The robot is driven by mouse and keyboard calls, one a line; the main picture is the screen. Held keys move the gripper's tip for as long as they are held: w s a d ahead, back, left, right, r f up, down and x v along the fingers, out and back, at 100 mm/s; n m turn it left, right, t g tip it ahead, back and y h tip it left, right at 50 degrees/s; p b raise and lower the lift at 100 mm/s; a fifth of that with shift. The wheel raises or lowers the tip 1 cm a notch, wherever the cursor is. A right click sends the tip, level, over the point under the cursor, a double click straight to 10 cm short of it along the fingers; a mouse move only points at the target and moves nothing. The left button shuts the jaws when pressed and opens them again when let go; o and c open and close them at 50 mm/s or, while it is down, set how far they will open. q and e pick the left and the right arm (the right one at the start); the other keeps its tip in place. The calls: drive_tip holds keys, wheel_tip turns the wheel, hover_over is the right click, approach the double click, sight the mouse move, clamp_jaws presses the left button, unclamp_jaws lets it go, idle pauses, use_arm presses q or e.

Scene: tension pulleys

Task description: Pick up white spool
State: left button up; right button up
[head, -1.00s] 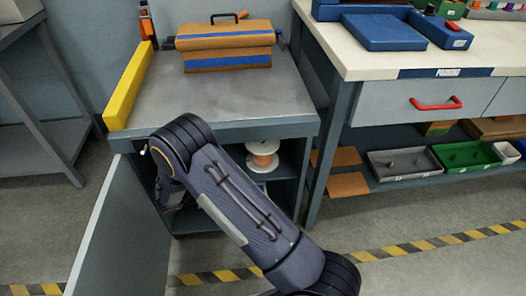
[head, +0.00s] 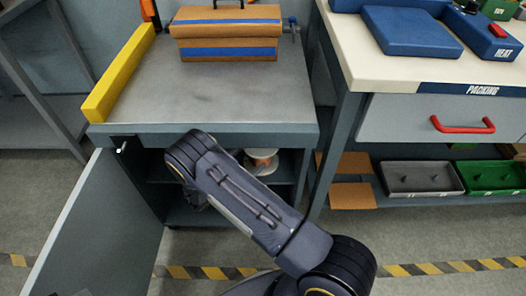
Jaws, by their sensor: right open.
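The white spool (head: 262,157) stands on a shelf inside the open cabinet under the grey worktop. It has a white top flange, and its lower part is partly hidden by my arm. My right arm crosses in front of the cabinet from the lower right. My right gripper (head: 196,198) is at the cabinet opening, left of the spool and apart from it. The arm mostly hides the gripper, and its jaws are open.
The cabinet door (head: 100,230) stands open at the left. On the worktop (head: 220,95) are a yellow bar (head: 120,75) and an orange-brown case (head: 228,35). At right is a packing bench with a drawer (head: 420,120) and trays (head: 420,178) below.

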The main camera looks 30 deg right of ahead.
sight(258, 152)
drive_tip(key=b+x, duration=0.1)
drive_tip(key=x, duration=0.3)
drive_tip(key=shift+s+d+r, duration=0.1)
drive_tip(key=shift+s+d, duration=0.05)
drive_tip(key=shift+d, duration=0.1)
drive_tip(key=shift+c, duration=0.2)
drive_tip(key=c, duration=1.5)
drive_tip(key=shift+r, duration=0.15)
